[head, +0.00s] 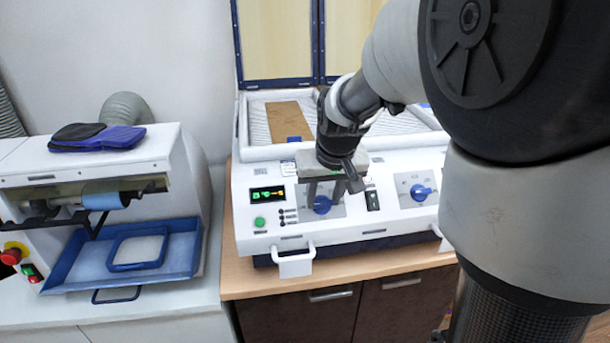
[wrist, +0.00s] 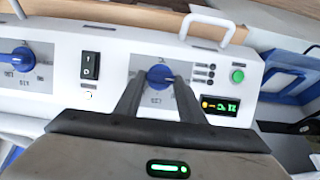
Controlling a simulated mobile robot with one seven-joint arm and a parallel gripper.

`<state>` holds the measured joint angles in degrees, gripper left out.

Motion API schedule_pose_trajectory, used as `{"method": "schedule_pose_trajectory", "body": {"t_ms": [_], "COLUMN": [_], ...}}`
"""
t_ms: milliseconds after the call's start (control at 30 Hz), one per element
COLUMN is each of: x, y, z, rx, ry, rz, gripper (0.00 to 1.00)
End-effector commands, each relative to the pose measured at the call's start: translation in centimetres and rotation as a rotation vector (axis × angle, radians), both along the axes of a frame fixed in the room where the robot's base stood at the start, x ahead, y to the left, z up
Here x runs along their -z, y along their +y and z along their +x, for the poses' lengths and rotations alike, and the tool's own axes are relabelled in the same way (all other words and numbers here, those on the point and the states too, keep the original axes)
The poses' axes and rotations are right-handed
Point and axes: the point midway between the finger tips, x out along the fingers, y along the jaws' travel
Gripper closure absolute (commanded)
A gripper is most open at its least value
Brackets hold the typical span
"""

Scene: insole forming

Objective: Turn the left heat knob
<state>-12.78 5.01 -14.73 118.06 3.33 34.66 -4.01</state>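The left heat knob (head: 322,204) is a blue knob on a grey dial plate, right of the lit display on the white machine's front panel. In the wrist view the same knob (wrist: 160,75) shows between my fingertips. My gripper (head: 331,194) is in front of this knob, its fingers pointing at the panel. In the wrist view my gripper (wrist: 159,83) is open, with one finger on each side of the knob and a gap visible. I cannot tell how deep the tips reach around it.
A second blue knob (head: 420,192) sits right on the panel, past a black rocker switch (head: 372,200). A green button (head: 260,222) and display (head: 268,195) are left of the knob. White handles (head: 296,265) stick out below. A blue tray (head: 185,258) is on the left machine.

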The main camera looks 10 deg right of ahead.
Motion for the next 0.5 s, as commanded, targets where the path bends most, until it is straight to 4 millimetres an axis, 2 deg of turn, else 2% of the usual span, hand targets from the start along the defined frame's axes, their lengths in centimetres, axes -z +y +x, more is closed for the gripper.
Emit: {"method": "schedule_pose_trajectory", "body": {"t_ms": [267,500], "x": [0.01,0.10], "y": [-0.08,-0.29], "z": [0.02,0.06], "rx": [0.018,0.102], "ry": [-0.001,-0.003], "rz": [0.015,0.090], "gripper": [0.86,0.86]}}
